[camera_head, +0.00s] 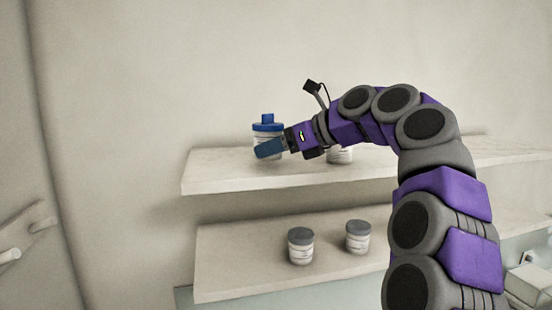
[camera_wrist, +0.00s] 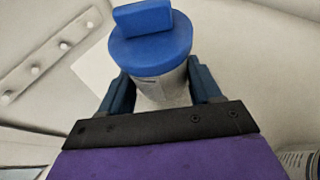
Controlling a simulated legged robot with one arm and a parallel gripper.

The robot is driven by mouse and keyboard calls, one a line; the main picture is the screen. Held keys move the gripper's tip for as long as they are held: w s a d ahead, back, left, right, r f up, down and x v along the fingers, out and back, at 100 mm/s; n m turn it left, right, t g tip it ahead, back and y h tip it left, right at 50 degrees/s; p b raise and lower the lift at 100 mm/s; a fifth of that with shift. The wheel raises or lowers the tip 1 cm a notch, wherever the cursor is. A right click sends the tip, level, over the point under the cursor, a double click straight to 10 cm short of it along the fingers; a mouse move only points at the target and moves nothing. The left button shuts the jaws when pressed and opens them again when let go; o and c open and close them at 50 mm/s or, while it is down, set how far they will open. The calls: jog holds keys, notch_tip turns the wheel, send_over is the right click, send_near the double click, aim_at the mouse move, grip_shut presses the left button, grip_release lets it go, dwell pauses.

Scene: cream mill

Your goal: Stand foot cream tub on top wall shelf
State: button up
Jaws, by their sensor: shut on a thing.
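A white tub with a blue lid and a raised blue block on top (camera_head: 267,127) is at the left part of the top wall shelf (camera_head: 225,178). I take it as the foot cream tub; its label is too small to read. My gripper (camera_head: 268,147) is shut on it from the right, with blue fingers on both sides of its body. The wrist view shows the tub's blue lid (camera_wrist: 152,48) between the fingers (camera_wrist: 161,90). The tub looks upright, at the shelf surface or just over it; I cannot tell if its base touches. The fingers hide part of its body.
Another white tub (camera_head: 340,156) stands on the top shelf, partly hidden behind my arm. Two grey-lidded tubs (camera_head: 301,247) (camera_head: 358,237) stand on the lower shelf (camera_head: 235,270). A peg rail (camera_wrist: 45,68) is on the wall. The top shelf's left end is bare.

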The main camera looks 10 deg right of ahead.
jog(key=shift+f, duration=0.9)
jog(key=o, duration=1.3)
jog(key=p+v, duration=0.1)
jog(key=v, duration=1.1)
jog(key=shift+d+f, duration=0.1)
